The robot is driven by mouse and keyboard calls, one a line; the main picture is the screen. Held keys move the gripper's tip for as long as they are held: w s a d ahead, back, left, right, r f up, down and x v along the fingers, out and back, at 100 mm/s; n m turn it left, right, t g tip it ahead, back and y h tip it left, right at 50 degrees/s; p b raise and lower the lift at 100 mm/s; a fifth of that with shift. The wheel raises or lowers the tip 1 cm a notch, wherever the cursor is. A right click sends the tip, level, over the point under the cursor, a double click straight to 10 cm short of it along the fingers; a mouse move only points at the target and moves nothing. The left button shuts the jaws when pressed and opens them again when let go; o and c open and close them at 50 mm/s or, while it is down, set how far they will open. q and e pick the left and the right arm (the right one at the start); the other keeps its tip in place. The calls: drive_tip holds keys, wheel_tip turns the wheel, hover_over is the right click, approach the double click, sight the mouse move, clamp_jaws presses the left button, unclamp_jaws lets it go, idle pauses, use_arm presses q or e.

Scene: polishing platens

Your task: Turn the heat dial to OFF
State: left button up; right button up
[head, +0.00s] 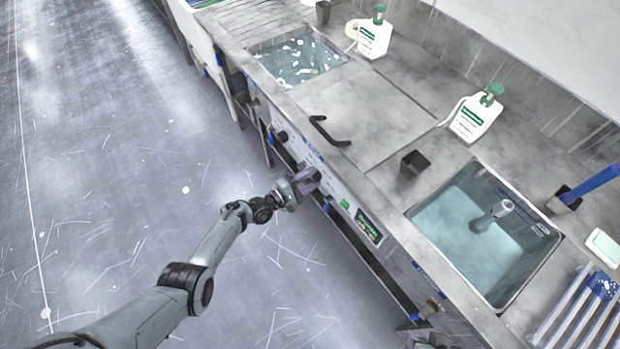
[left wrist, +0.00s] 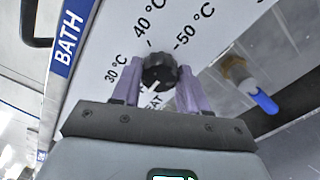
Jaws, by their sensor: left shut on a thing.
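The heat dial (left wrist: 161,66) is a black ribbed knob on the white panel, with 30 °C, 40 °C and 50 °C printed around its upper side. My left gripper (left wrist: 160,76) is shut on it, one purple finger on each side. A few letters show below the knob, between the fingers; no OFF mark is readable, and the dial's setting is unclear. In the head view my left gripper (head: 306,181) is at the front panel of the bench and hides the dial. My right gripper is not clearly in view.
The steel bench holds a water-filled sink (head: 425,215) at right, another bath (head: 300,60) at the back, and a black bar handle (head: 328,131) near its front edge. Another black knob (head: 282,136) is farther left. A blue-handled brass valve (left wrist: 262,101) is right of the dial. The floor is clear.

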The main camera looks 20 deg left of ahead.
idle(0.3)
use_arm(q)
drive_tip(key=o, duration=1.1)
drive_tip(key=shift+c, duration=0.2)
drive_tip(key=shift+s+a, duration=0.1)
drive_tip(key=shift+s+a, duration=0.1)
drive_tip(key=shift+s, duration=0.05)
drive_tip(key=p+v, duration=0.3)
drive_tip(key=v, duration=0.7)
drive_tip(key=shift+p, duration=0.35)
drive_tip(key=shift+s, duration=0.15)
